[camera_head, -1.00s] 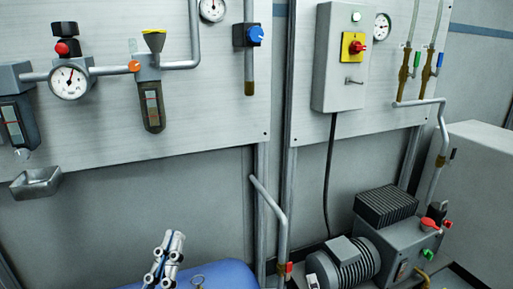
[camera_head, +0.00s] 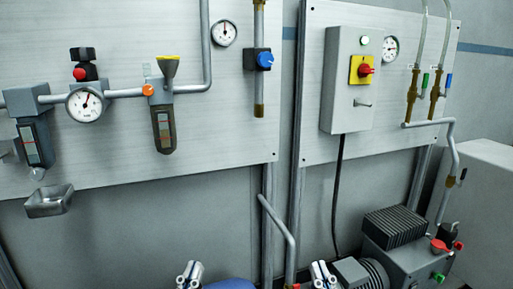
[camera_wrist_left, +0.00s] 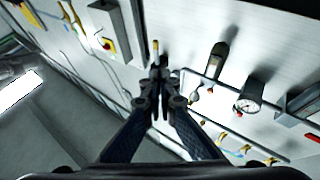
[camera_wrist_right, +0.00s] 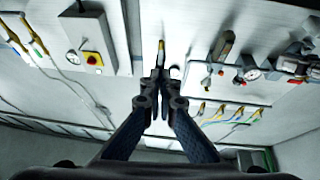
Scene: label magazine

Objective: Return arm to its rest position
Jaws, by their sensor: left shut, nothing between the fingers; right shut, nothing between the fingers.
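My left gripper (camera_head: 188,272) is at the bottom edge of the head view, left of centre, in front of the lower wall. It is shut and empty. The left wrist view shows its dark fingers (camera_wrist_left: 160,78) closed together. My right gripper (camera_head: 321,272) is at the bottom edge, right of centre, beside the motor. It is also shut and empty, with its fingers (camera_wrist_right: 160,78) together in the right wrist view. Most of both arms is outside the head view.
A panel with gauges (camera_head: 86,104) and a metal tray (camera_head: 49,200) is at left. A grey switch box (camera_head: 348,80) hangs at right. A pump motor (camera_head: 363,274), a bent pipe (camera_head: 280,222) and a blue tank (camera_head: 232,284) are low down.

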